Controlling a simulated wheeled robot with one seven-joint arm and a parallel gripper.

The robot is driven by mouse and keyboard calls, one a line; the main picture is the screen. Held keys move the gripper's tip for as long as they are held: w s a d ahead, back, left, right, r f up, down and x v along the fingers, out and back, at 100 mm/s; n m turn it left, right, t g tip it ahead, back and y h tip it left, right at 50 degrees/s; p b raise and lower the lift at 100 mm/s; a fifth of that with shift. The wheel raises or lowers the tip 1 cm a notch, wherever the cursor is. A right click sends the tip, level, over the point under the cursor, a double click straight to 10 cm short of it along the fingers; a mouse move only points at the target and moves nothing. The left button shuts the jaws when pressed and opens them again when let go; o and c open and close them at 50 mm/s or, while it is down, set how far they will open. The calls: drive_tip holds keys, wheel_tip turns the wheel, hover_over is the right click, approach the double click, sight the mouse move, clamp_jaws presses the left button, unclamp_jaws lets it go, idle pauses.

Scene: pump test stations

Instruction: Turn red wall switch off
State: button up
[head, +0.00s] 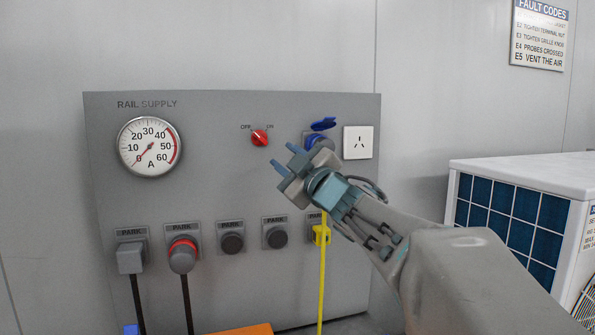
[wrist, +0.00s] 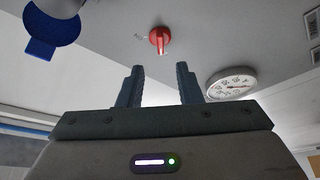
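The red wall switch (head: 260,137) is a small round red knob on the grey rail supply panel (head: 215,185), below the labels OFF at left and ON at right. I cannot tell for sure which label it points to. In the wrist view the red switch (wrist: 159,40) shows ahead of and between my fingertips, apart from them. My gripper (head: 284,158) is to the right of and slightly below the switch in the head view. Its two fingers (wrist: 158,72) are spread, with nothing between them.
A round ammeter (head: 150,147) is on the panel at left. A blue-capped socket (head: 322,125) and a white outlet (head: 358,142) are right of the switch. Parked plugs (head: 182,255) with cables hang below. A white unit (head: 530,175) stands at right.

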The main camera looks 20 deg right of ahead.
drive_tip(key=v, duration=0.4)
drive_tip(key=s+d+f+m+g+h+p, duration=0.1)
drive_tip(key=s+f+m+g+h+p, duration=0.25)
drive_tip(key=f+m, duration=0.4)
drive_tip(key=s+d+f+m+g+h+p, duration=0.15)
drive_tip(key=s+f+m+g+h, duration=0.3)
drive_tip(key=f, duration=0.55)
drive_tip(key=s+a+f+g+y+p, duration=0.1)
drive_tip(key=s+a+f+g, duration=0.2)
drive_tip(key=s+f, duration=0.3)
drive_tip(key=s+a+f+m+g+p, duration=0.1)
drive_tip(key=s+a+f+g, duration=0.3)
drive_tip(key=s, duration=0.5)
drive_tip(key=shift+s+f+g+y+p, duration=0.35)
drive_tip(key=shift+f+g+p, duration=0.2)
drive_tip(key=shift+f+g, duration=0.5)
